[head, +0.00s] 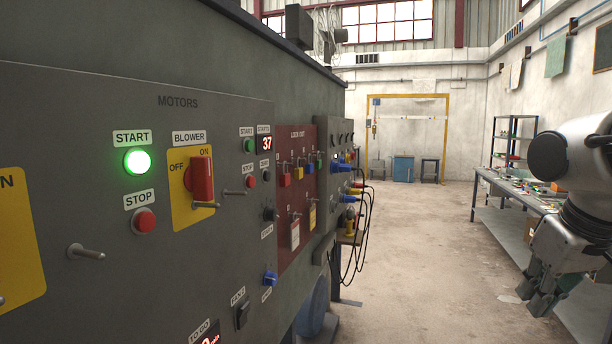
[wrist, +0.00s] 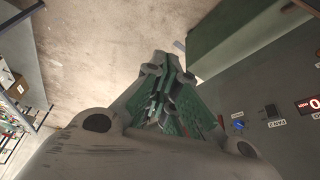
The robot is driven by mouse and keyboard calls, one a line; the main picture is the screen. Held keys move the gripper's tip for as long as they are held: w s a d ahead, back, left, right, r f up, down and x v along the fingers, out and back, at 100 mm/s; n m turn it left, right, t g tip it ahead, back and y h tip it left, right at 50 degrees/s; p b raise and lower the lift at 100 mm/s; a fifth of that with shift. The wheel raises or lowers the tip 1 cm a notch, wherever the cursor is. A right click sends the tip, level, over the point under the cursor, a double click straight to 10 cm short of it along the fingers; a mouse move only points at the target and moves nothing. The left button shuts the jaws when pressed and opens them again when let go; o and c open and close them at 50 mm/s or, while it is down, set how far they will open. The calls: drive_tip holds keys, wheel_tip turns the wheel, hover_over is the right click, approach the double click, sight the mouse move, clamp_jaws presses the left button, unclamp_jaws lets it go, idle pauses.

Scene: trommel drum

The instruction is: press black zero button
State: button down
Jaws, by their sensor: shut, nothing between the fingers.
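A round black button or knob (head: 270,214) is on the right part of the grey motors panel (head: 75,130) in the head view, with a small label below it too small to read. I cannot tell for sure that it is the zero button. My gripper (head: 541,292) hangs at the right of the head view, fingers down, far from the panel and over the open floor near the workbench. In the wrist view my gripper (wrist: 160,75) is shut and empty. That view shows the panel's lower part at right, with a red-digit display (wrist: 309,104) and a blue knob (wrist: 238,125).
A lit green start button (head: 138,162), red stop button (head: 144,221) and red blower switch (head: 199,180) are on the panel. A dark red lockout board (head: 287,240) and hanging cables (head: 362,235) lie beyond. The workbench (head: 500,182) is at right. Floor between is clear.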

sight(267, 176)
drive_tip(key=shift+d, duration=0.1)
drive_tip(key=w+a+r+n+t+y, duration=0.15)
drive_tip(key=w+a+r, duration=0.25)
drive_tip(key=w+a, duration=0.4)
drive_tip(key=w+a+r+n+t+y, duration=0.1)
drive_tip(key=w+a+r+n+y, duration=0.2)
drive_tip(key=w+a, duration=0.55)
drive_tip(key=w+a+r+n+t+y, duration=0.1)
drive_tip(key=w+a+r, duration=0.1)
drive_tip(key=w+a, duration=0.3)
drive_tip(key=w+a+r+n+y, duration=0.1)
drive_tip(key=w+a+r+n, duration=0.1)
drive_tip(key=w+a, duration=0.4)
drive_tip(key=a, duration=0.4)
drive_tip(key=shift+w+r+t, duration=0.3)
drive_tip(key=shift+r+t, duration=0.05)
drive_tip(key=shift+r, duration=0.05)
drive_tip(key=shift+a+n, duration=0.2)
drive_tip(key=shift+n, duration=0.05)
drive_tip(key=w+a, duration=0.3)
drive_tip(key=a, duration=0.5)
drive_tip(key=shift+a, duration=0.1)
